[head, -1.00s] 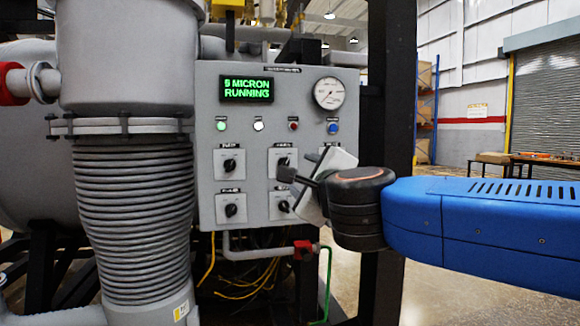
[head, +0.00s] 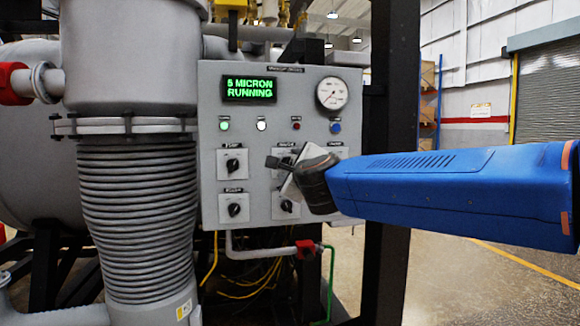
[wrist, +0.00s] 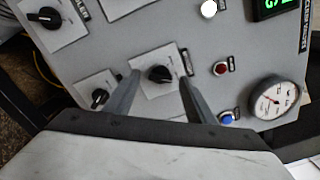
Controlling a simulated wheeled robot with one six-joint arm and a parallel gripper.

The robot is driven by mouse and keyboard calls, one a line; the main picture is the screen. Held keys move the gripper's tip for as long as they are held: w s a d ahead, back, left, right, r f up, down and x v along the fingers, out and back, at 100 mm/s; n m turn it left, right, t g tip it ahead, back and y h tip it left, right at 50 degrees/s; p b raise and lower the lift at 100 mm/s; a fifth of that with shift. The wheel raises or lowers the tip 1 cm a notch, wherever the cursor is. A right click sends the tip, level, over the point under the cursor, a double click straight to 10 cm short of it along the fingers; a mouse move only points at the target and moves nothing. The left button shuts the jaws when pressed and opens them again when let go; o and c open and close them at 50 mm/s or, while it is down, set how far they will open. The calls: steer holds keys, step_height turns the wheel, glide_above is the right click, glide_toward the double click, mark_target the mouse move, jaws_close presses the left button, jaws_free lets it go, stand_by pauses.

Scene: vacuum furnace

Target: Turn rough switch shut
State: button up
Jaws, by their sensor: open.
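The grey control panel (head: 260,215) carries black rotary switches on pale square plates in two rows. My gripper (head: 278,164) is in front of the top-row middle switch and partly hides it in the head view. In the wrist view that switch's black knob (wrist: 160,73) shows between the two open fingers of my gripper (wrist: 159,78), one on each side. Contact with the knob cannot be told. Its label is too small to read, so I cannot confirm that it is the rough switch. My arm hides the top-right switch in the head view.
The top-left switch (head: 232,163) and bottom-left switch (head: 234,208) are close by. A lit green display (head: 249,89), a round gauge (head: 332,94) and a blue button (head: 335,128) sit above. A ribbed pipe (head: 138,220) stands left of the panel; a black post (head: 385,250) stands right.

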steer(key=shift+w+a, duration=0.1)
steer(key=shift+w, duration=0.3)
steer(key=c, duration=1)
steer(key=shift+c, duration=0.2)
steer(key=shift+n, duration=0.4)
steer(key=n, duration=1.1)
steer(key=shift+f, duration=0.1)
